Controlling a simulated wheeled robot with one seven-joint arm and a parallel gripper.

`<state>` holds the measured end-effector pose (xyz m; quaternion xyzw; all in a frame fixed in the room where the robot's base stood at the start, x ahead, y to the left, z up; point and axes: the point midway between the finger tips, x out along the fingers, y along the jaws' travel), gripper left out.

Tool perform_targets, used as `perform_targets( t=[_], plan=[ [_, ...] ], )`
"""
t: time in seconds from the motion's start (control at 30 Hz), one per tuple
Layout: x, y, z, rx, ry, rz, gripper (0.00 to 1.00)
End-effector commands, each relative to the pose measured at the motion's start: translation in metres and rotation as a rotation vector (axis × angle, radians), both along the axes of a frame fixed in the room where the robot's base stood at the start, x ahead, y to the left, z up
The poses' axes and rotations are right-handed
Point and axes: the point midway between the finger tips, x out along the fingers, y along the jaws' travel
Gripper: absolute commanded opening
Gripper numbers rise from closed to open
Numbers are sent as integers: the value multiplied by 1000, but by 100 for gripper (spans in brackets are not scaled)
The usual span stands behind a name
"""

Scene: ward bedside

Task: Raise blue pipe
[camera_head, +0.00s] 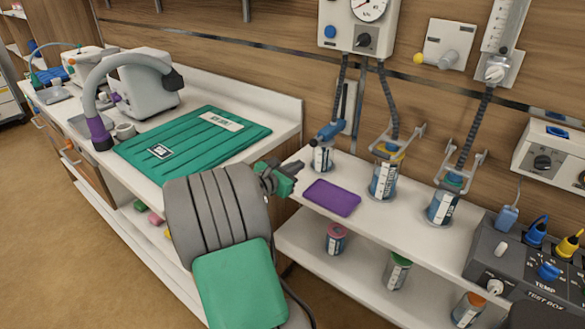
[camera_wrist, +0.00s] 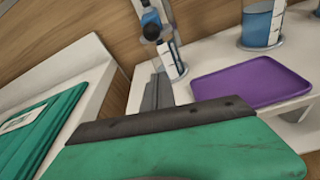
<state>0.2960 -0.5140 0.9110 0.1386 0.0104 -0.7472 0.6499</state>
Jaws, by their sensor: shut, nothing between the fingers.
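A short blue pipe-like piece (camera_head: 329,130) sits tilted on top of the leftmost clear jar (camera_head: 322,156) on the upper shelf, below a dark corrugated hose. I cannot tell for certain that it is the task's blue pipe. The same jar shows in the wrist view (camera_wrist: 170,60) near the top middle. My gripper (camera_head: 295,169) is shut and empty, left of and a little below that jar in the head view, apart from the blue piece. In the wrist view, green and dark grey parts of my gripper fill the bottom.
A purple tray (camera_head: 332,198) lies on the shelf right of my gripper, and two larger jars (camera_head: 384,180) (camera_head: 443,205) stand beyond it. A green mat (camera_head: 190,142) covers the left counter. A grey control box (camera_head: 520,262) stands at right.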

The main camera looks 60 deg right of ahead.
Motion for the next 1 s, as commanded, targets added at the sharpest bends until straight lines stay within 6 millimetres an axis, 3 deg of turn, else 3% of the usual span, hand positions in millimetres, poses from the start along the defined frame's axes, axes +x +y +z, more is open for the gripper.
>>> perform_targets(
  t=[0.23, 0.3, 0.43, 1.0],
  plan=[
    [-8, -54, -13, 1, -1, -4, 0],
    [-8, -51, 5, -4, -5, 0, 0],
    [-11, -48, 21, -1, -2, 0, 0],
    [-12, -46, 37, 1, -1, 0, 0]
  ],
)
